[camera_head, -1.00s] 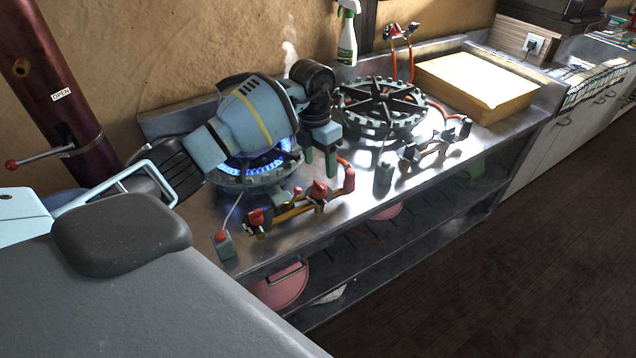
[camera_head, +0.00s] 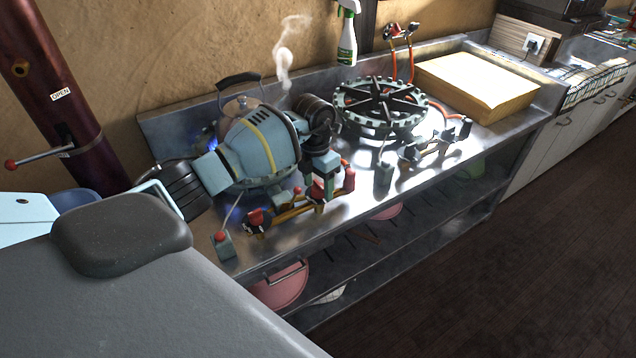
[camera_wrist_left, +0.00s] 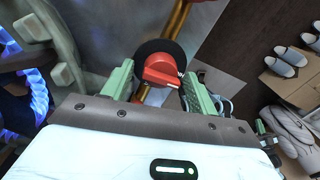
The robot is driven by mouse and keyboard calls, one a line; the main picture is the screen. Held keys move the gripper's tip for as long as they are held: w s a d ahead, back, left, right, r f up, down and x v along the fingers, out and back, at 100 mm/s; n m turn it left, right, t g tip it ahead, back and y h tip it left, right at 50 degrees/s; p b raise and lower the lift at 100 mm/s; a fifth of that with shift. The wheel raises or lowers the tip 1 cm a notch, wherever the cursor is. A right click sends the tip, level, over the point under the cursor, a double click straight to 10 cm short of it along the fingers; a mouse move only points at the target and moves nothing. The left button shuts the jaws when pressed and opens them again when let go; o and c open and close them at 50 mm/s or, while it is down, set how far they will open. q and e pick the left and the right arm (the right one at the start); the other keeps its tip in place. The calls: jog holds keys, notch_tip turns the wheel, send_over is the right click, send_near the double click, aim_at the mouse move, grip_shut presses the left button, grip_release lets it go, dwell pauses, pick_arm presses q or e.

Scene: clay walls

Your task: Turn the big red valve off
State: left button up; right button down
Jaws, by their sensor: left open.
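The big red valve (camera_head: 318,189) is on the brass gas pipe in front of the left burner, and my arm partly hides it in the head view. In the left wrist view the red valve (camera_wrist_left: 160,68), with a round black base, sits between my fingertips. My left gripper (camera_head: 320,194) is open, pointing down with one green finger on either side of the valve. I cannot tell whether either finger touches it. Blue flame (camera_wrist_left: 38,95) burns at the left burner.
A kettle (camera_head: 240,103) stands on the left burner behind my arm, with steam rising. A smaller red knob (camera_head: 256,217) and a red-button igniter (camera_head: 222,243) are to the left. The right burner (camera_head: 380,103) is bare.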

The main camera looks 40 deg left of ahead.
pick_arm(q)
jog(key=shift+c, duration=0.5)
pick_arm(e)
jog(key=shift+w, duration=0.1)
pick_arm(q)
jog(key=c, duration=0.8)
pick_arm(e)
jog(key=shift+w, duration=0.3)
